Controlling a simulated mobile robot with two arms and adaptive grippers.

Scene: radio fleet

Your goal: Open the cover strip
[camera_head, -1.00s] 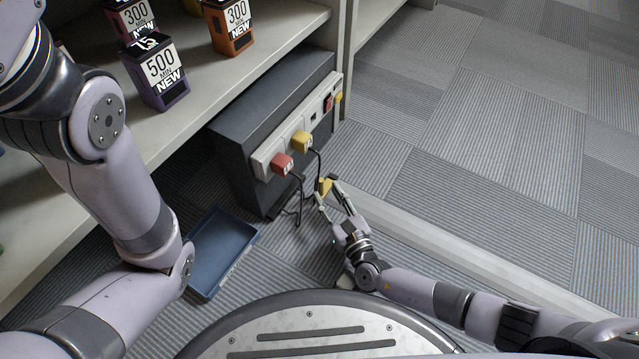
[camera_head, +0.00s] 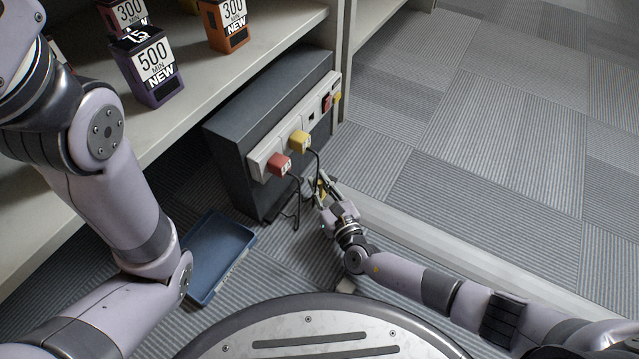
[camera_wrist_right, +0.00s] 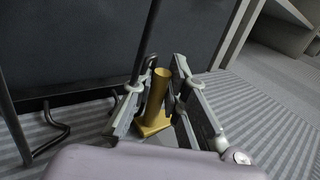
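A dark grey box (camera_head: 232,165) stands on the floor under the shelf. A pale strip (camera_head: 258,157) with sockets runs along its front. A red plug (camera_head: 280,165) and a yellow plug (camera_head: 299,141) sit in it, with black cables hanging down. I cannot tell which part is the cover strip. A yellow piece (camera_head: 321,189) is low in front of the box; in the right wrist view it is an upright cylinder on a flat base (camera_wrist_right: 156,103). My right gripper (camera_head: 325,187) is open, its fingers on either side of the yellow piece; contact is unclear. My left gripper is out of view.
A blue tray (camera_head: 246,240) lies on the floor left of my right gripper. The shelf (camera_head: 196,100) above holds several labelled items, one a purple block (camera_head: 152,66). A red switch (camera_head: 327,103) is at the strip's far end. Carpet (camera_head: 500,130) at right is clear.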

